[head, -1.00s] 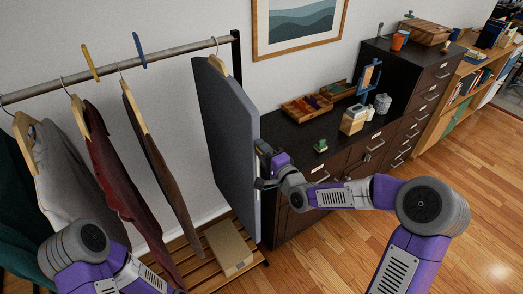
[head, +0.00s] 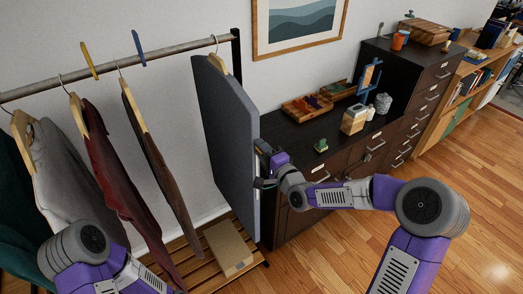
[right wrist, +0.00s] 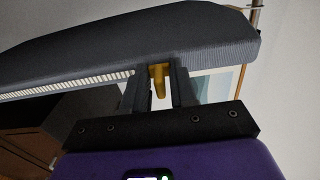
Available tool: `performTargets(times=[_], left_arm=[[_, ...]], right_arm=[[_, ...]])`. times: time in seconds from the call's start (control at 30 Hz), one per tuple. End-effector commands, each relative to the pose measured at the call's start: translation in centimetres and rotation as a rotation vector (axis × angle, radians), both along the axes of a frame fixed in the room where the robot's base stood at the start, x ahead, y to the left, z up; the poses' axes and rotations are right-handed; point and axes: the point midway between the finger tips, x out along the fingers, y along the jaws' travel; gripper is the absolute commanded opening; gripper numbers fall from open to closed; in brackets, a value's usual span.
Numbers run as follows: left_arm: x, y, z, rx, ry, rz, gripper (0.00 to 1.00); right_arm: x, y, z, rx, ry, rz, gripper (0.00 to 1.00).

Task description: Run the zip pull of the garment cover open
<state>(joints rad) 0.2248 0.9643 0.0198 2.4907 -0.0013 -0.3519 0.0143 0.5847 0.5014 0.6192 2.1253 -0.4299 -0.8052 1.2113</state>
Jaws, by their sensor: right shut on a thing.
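The grey garment cover (head: 226,135) hangs from a wooden hanger at the right end of the rail. In the right wrist view the cover (right wrist: 150,48) spans the top, with a pale row of zip teeth (right wrist: 75,83) along its edge to the left. My right gripper (head: 262,165) is at the cover's front edge. In the right wrist view its fingers (right wrist: 163,84) are shut on the brass-coloured zip pull (right wrist: 159,79). The head view hides the pull. My left arm enters at the lower left, its gripper out of the picture.
Several garments (head: 110,165) hang to the left on the rail (head: 105,72). A slatted shelf with a cardboard box (head: 229,247) is below the cover. A dark drawer cabinet (head: 290,140) stands close behind my right gripper. The wooden floor at the right is clear.

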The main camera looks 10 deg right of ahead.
Motion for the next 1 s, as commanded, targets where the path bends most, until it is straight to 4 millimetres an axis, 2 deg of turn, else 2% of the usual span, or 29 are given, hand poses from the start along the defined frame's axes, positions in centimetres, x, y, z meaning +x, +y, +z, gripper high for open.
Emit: performTargets(times=[0.1,1.0], left_arm=[[0.0,0.0,-0.8,0.0,0.0,0.0,0.43],[0.0,0.0,-4.8,0.0,0.0,0.0,0.43]], right_arm=[[-0.1,0.0,-1.1,-0.002,0.005,0.001,0.0],[-0.1,0.0,-5.6,-0.001,0.006,0.0,0.0]])
